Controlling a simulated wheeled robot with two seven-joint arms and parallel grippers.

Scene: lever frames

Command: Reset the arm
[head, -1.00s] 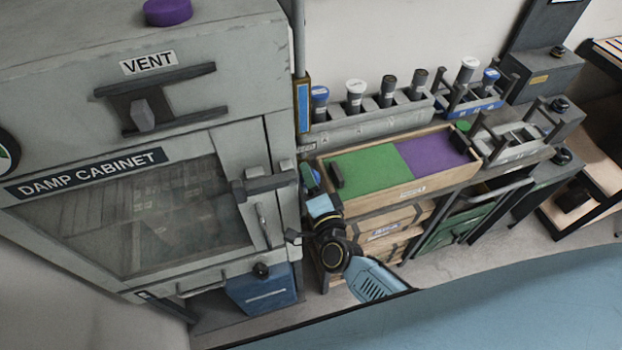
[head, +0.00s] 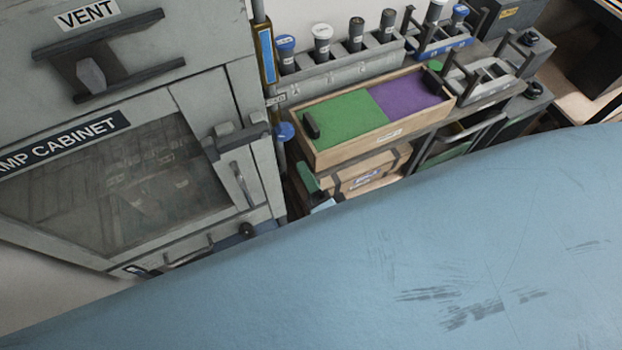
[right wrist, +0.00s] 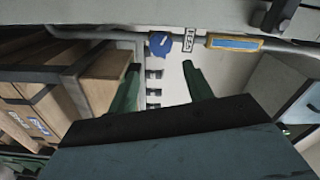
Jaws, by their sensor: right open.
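My right gripper (head: 308,182) shows only in small part in the head view, as a green finger and a bit of pale blue housing. It is low between the damp cabinet (head: 235,100) and the wooden drawers (head: 365,172). In the right wrist view its two green fingers (right wrist: 162,80) are spread apart with nothing between them. A blue round knob (right wrist: 160,43) on a pipe lies beyond the fingertips, apart from them as far as I can tell. My own blue body hides the rest of the right arm. My left gripper is out of view.
A wooden tray with a green and a purple pad (head: 389,137) sits on the bench right of the gripper. Behind it stands a rack of capped tubes (head: 340,72). The cabinet has a projecting latch (head: 240,137) and a door handle (head: 237,185).

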